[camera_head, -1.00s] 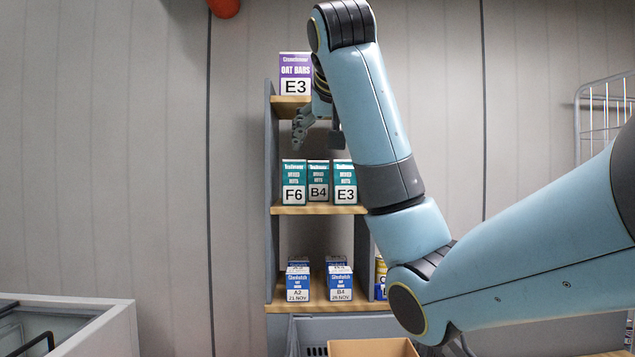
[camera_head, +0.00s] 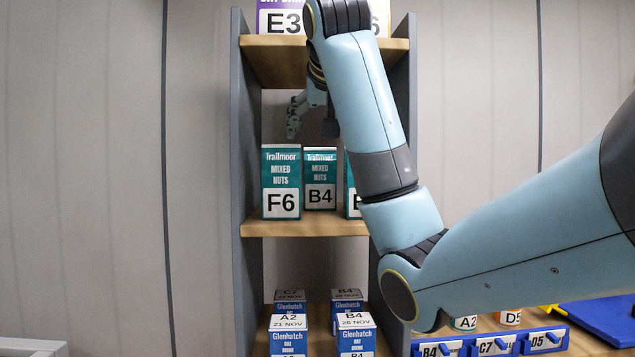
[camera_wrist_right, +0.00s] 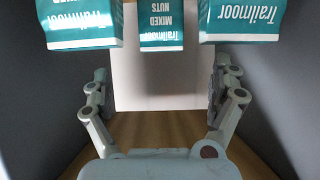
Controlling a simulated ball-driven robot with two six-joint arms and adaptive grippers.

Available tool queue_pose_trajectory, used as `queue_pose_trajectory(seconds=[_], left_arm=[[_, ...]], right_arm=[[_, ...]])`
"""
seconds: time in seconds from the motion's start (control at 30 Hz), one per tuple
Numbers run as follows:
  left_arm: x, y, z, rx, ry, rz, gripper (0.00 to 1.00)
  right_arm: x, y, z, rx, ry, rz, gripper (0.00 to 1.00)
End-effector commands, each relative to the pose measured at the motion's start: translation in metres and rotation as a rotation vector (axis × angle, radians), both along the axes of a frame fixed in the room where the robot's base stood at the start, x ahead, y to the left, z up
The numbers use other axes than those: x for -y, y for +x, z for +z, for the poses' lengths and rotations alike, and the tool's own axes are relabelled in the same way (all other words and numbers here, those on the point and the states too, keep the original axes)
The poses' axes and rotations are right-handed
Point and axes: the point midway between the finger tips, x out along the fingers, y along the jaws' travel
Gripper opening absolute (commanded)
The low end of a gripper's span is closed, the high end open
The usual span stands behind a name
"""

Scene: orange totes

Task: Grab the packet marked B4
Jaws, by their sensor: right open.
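A teal and white mixed nuts packet marked B4 (camera_head: 320,180) stands upright on the middle shelf, set slightly back between two like packets. The left one is marked F6 (camera_head: 281,182); the right one (camera_head: 353,190) is mostly hidden by my arm. My right gripper (camera_head: 312,118) is open and empty, above the packets and under the top shelf. In the right wrist view, upside down, the middle packet (camera_wrist_right: 162,28) lies beyond and between the spread fingers of my right gripper (camera_wrist_right: 160,95), not touching them. My left gripper is out of view.
Blue oat drink cartons, including one marked B4 (camera_head: 356,335), stand on the lower shelf. A purple E3 box (camera_head: 281,18) stands on the top shelf (camera_head: 262,48). Grey side panels (camera_head: 245,190) bound the shelf. Labelled blue holders (camera_head: 490,346) sit at right.

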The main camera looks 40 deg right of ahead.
Motion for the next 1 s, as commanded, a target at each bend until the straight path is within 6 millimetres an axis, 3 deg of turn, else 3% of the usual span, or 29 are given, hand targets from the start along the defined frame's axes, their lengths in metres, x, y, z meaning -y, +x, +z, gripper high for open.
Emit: queue_pose_trajectory(seconds=[0.17,0.43,0.77,1.0], left_arm=[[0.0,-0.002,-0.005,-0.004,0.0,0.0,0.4],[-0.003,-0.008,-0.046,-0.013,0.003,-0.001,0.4],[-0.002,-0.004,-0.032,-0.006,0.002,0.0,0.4],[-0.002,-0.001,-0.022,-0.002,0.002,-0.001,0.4]], right_arm=[[0.001,0.002,-0.003,0.0,0.0,0.0,0.94],[0.017,0.02,-0.021,-0.001,0.001,-0.001,0.94],[0.036,0.044,-0.03,-0.003,0.0,-0.001,0.94],[0.056,0.069,-0.047,-0.002,-0.001,-0.001,0.94]])
